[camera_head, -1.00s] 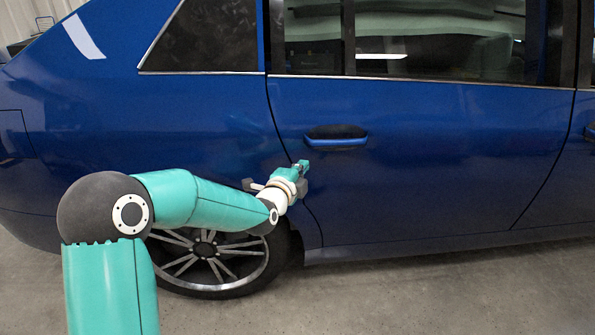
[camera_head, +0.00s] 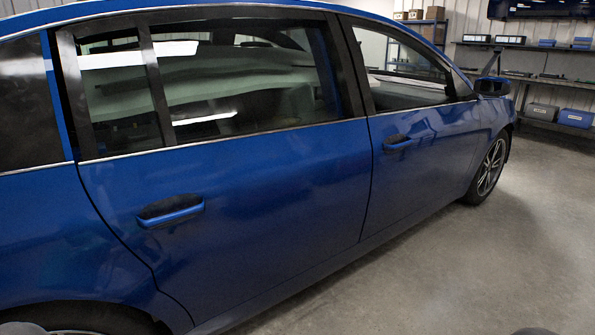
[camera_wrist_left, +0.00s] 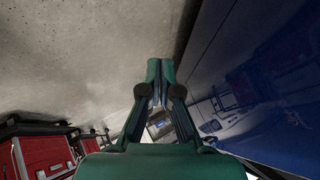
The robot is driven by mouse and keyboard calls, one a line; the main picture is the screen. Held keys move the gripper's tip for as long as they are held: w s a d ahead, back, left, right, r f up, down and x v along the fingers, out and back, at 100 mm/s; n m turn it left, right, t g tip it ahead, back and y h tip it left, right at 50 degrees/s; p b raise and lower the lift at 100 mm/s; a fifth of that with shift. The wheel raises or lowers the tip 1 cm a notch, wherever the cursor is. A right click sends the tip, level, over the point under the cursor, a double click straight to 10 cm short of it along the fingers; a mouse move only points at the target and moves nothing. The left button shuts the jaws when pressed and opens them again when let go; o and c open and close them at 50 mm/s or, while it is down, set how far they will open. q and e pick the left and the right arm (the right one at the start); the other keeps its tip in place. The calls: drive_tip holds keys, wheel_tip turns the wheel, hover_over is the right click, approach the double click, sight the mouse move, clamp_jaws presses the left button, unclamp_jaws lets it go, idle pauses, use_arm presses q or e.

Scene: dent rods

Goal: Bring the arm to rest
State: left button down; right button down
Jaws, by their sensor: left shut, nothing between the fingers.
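My left gripper (camera_wrist_left: 161,70) shows in the left wrist view, with its green fingers together and nothing between them. In that view the blue car side (camera_wrist_left: 275,125) runs along the right, apart from the fingers. The head view shows the blue car (camera_head: 270,190) with its rear door handle (camera_head: 171,210) and front door handle (camera_head: 398,143). Neither gripper shows in the head view now. My right gripper is in no view.
The concrete floor (camera_head: 440,275) is clear beside the car. Shelves with boxes (camera_head: 542,112) stand along the far wall. Red cabinets (camera_wrist_left: 45,150) show at the lower left of the wrist view.

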use_arm(q)
drive_tip(key=s+d+f+n+g+h, duration=0.1)
drive_tip(key=s+d+f+n+g, duration=0.15)
drive_tip(key=s+n, duration=0.35)
drive_tip(key=s+d+f+n+g, duration=0.2)
drive_tip(key=s+f+n+g, duration=0.15)
drive_tip(key=s, duration=0.45)
drive_tip(key=s+d+f+n+g+h, duration=0.1)
drive_tip(key=s+d+f+n+g, duration=0.15)
drive_tip(key=s+n, duration=0.4)
wheel_tip(320, 180, up, 22)
drive_tip(key=m+p, duration=0.1)
drive_tip(key=p, duration=2.1)
drive_tip(key=shift+s+d+m+t, duration=0.15)
drive_tip(key=shift+s+m+t, duration=0.15)
drive_tip(key=shift+s+t, duration=0.15)
drive_tip(key=shift+f, duration=0.1)
